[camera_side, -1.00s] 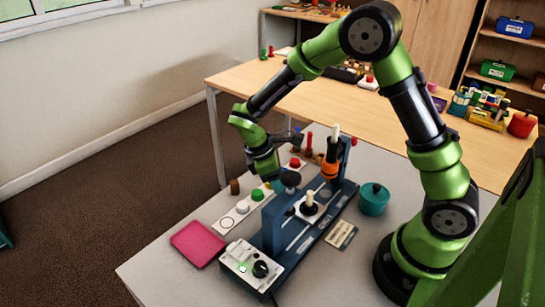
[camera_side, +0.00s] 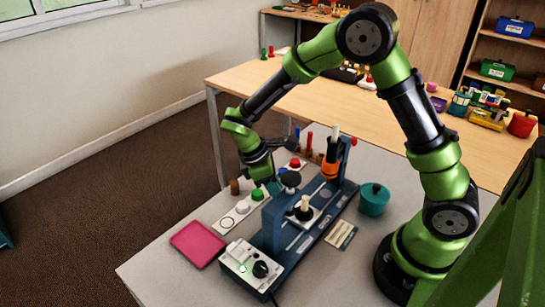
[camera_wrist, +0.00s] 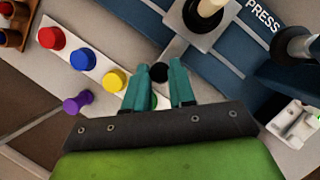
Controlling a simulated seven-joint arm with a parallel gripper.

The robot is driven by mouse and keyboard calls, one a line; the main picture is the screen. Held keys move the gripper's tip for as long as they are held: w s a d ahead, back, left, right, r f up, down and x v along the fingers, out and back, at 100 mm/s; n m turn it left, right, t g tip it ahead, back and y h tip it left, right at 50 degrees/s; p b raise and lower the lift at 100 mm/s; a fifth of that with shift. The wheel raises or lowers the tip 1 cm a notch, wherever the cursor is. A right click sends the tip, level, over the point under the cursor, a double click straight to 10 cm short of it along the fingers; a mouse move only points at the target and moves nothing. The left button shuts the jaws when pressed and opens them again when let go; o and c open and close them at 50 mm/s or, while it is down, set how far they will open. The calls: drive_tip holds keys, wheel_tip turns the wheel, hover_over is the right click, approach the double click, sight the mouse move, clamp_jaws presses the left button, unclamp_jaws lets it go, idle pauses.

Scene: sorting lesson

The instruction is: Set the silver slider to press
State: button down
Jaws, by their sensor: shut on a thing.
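The silver slider (camera_wrist: 208,36) is a flat plate on the blue track, with a cream peg (camera_wrist: 204,10) on it. It also shows in the side view (camera_side: 317,213). The word PRESS (camera_wrist: 262,15) is printed on the blue base just right of the plate. My gripper (camera_wrist: 159,74) has its teal fingers closed around a small black knob (camera_wrist: 158,72), which a short silver rod seems to join to the slider.
A strip of coloured buttons, including red (camera_wrist: 51,37) and yellow (camera_wrist: 115,80), lies beside my fingers. A control box (camera_side: 246,262), pink tray (camera_side: 198,243) and teal pot (camera_side: 373,198) stand around.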

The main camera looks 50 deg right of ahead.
drive_tip(key=a, duration=0.7)
drive_tip(key=shift+a, duration=0.1)
drive_tip(key=c, duration=0.9)
unclamp_jaws()
drive_tip(key=shift+c, duration=0.2)
drive_tip(key=shift+r, duration=0.1)
drive_tip(key=v, duration=1.6)
drive_tip(key=shift+r, duration=0.3)
drive_tip(key=shift+w, duration=0.1)
